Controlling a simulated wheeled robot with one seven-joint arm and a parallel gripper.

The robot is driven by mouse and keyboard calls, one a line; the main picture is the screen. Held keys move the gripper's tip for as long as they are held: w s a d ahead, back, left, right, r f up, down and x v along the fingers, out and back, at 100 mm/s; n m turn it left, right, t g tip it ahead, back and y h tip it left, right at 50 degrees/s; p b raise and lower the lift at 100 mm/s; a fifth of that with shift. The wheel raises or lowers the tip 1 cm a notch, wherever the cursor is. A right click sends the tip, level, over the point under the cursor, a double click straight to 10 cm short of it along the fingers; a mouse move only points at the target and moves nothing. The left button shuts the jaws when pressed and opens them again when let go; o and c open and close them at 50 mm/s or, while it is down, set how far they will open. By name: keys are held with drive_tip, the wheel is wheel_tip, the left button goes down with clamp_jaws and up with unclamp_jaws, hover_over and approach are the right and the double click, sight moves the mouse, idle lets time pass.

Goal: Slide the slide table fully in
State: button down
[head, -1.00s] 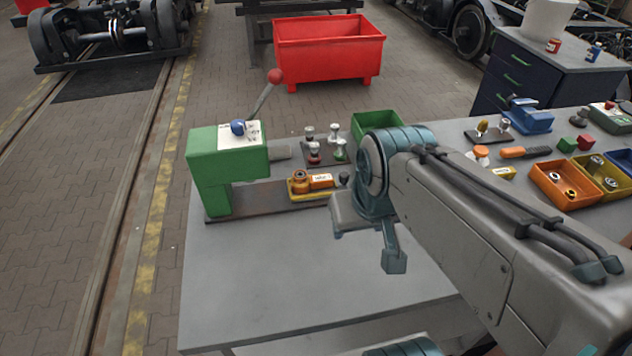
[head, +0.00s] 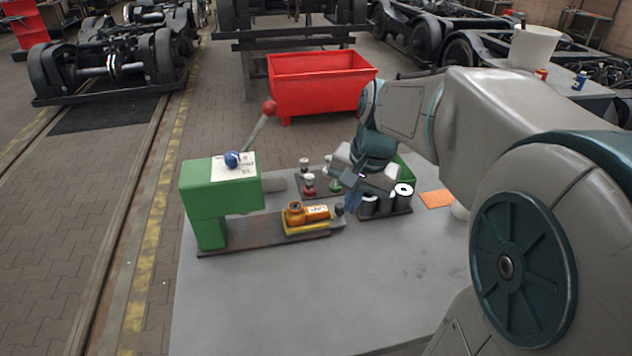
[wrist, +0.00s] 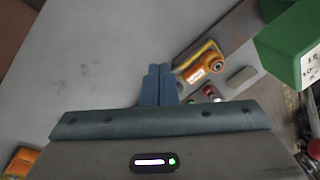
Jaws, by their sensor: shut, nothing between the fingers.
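The green press (head: 215,205) stands on the bench with a dark base plate (head: 240,233). The yellow slide table (head: 307,229) sits on that plate, sticking out to the right of the press. It carries an orange part (head: 315,213) with a white label. A dark round knob (head: 339,209) is at its right end. My gripper (head: 352,204) is shut and empty, close to the right of the knob; contact cannot be told. In the wrist view my shut fingers (wrist: 158,72) point towards the left end of the slide table (wrist: 196,54); the knob is not clearly visible there.
A red-knobbed lever (head: 262,122) rises from the press. Behind the slide table, small knobbed pieces stand on a dark tray (head: 312,177). Grey cylinders (head: 385,203) stand to the right of my gripper, with a green bin (head: 405,170) behind. The front of the bench is clear.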

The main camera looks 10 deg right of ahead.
sight(300, 227)
drive_tip(key=w+d+f+m+g+y+b, duration=0.1)
drive_tip(key=w+d+f+m, duration=0.45)
drive_tip(key=w, duration=0.35)
drive_tip(key=w+d+f+m+g+y+b, duration=0.1)
drive_tip(key=w+d+f+m+y, duration=0.1)
drive_tip(key=w+d+f+m, duration=0.45)
drive_tip(key=shift+n, duration=0.7)
drive_tip(key=x, duration=0.3)
drive_tip(key=w+p+x, duration=0.1)
drive_tip(key=x, duration=0.2)
drive_tip(key=a+x, duration=0.1)
drive_tip(key=x, duration=0.3)
drive_tip(key=shift+w+r, duration=0.2)
drive_tip(key=shift+w, duration=0.2)
drive_tip(key=a+p, duration=0.1)
drive_tip(key=a, duration=0.2)
drive_tip(key=shift+a+f+p, duration=0.1)
drive_tip(key=shift+a+p, duration=0.1)
drive_tip(key=shift+p, duration=0.15)
drive_tip(key=shift+a+f, duration=0.1)
drive_tip(key=shift+a, duration=0.25)
drive_tip(key=a, duration=0.9)
drive_tip(key=shift+a, duration=0.3)
